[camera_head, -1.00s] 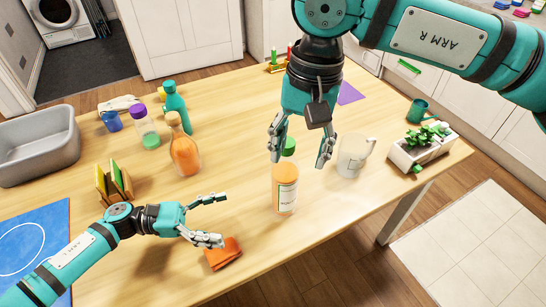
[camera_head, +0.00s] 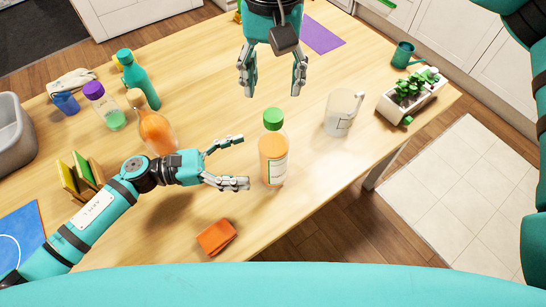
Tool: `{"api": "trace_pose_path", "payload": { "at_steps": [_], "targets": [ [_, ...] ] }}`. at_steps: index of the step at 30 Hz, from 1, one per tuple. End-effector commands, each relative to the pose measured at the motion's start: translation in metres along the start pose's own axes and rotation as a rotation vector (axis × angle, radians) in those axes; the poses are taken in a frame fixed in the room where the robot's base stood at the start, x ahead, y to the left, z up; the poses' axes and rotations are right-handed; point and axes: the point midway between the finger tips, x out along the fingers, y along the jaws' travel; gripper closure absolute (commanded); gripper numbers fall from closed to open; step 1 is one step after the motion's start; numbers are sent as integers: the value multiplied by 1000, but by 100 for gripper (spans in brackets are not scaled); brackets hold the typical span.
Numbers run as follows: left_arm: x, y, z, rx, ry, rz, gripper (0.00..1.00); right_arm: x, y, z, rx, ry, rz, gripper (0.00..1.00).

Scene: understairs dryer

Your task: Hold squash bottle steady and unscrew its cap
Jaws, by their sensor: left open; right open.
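The squash bottle (camera_head: 272,160) is orange with a white label and a green cap (camera_head: 272,118). It stands upright on the wooden table near its front edge. My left gripper (camera_head: 240,162) is open, its fingers pointing right at the bottle's left side, close to it; I cannot tell whether the lower finger touches it. My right gripper (camera_head: 272,90) is open, fingers pointing down, above and behind the cap and apart from it. Nothing is between its fingers.
An orange cloth (camera_head: 216,237) lies in front. An orange-filled bottle (camera_head: 155,130), a teal bottle (camera_head: 138,77) and a purple-capped bottle (camera_head: 103,105) stand at left. A planter (camera_head: 411,96) is at right.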

Motion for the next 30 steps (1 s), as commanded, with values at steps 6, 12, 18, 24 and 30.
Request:
{"api": "trace_pose_path", "payload": {
  "at_steps": [6, 12, 18, 24, 30],
  "targets": [
    [43, 0, 1, 2, -3, -2, 11, 0, 0, 0, 0, 0, 0, 48],
    [67, 0, 0, 2, 0, 0, 11, 0, 0, 0, 0, 0, 0, 48],
    [76, 0, 0, 1, 0, 0, 11, 0, 0, 0, 0, 0, 0, 48],
    [76, 0, 0, 0, 0, 0, 11, 0, 0, 0, 0, 0, 0, 48],
    [75, 0, 0, 0, 1, 0, 33, 0, 0, 0, 0, 0, 0, 48]
  ]
}}
